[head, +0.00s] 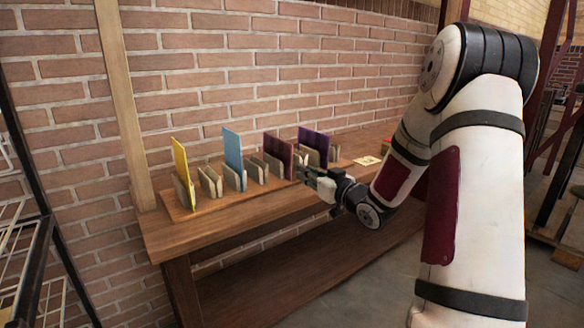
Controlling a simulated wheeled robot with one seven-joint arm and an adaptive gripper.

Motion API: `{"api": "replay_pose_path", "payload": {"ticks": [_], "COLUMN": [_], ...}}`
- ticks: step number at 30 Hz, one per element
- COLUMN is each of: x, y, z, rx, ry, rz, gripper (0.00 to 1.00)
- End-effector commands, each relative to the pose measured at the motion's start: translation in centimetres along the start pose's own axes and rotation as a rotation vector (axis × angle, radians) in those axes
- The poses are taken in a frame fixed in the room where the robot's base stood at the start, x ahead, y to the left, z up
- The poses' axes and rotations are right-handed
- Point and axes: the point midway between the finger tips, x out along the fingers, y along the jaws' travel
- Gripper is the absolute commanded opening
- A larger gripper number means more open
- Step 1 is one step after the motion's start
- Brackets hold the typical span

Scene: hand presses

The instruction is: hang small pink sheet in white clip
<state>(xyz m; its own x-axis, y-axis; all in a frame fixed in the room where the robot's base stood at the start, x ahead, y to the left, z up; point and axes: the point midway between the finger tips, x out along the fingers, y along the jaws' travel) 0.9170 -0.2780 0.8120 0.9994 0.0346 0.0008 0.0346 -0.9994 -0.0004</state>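My gripper (306,174) is at the front edge of the wooden bench, in front of the dark red sheet and the purple sheet. It is small and seen from the side, so I cannot tell whether its fingers are open or shut or hold anything. I cannot make out a small pink sheet or a white clip in the head view. My arm hides part of the bench's right end.
On the wooden bench (225,219), a rack of several wooden holders carries a yellow sheet (182,168), a blue sheet (233,153), a dark red sheet (277,151) and a purple sheet (314,141). A pale yellow piece (367,160) lies flat farther right. A brick wall stands behind.

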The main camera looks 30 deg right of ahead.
Motion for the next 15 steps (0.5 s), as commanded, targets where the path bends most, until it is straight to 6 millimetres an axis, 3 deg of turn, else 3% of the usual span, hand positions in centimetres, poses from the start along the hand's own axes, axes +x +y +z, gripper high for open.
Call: {"api": "replay_pose_path", "payload": {"ticks": [15], "x": [6.4], "y": [-0.1], "z": [0.1], "rx": [-0.001], "ry": [0.0], "rz": [-0.001], "gripper": [0.16]}}
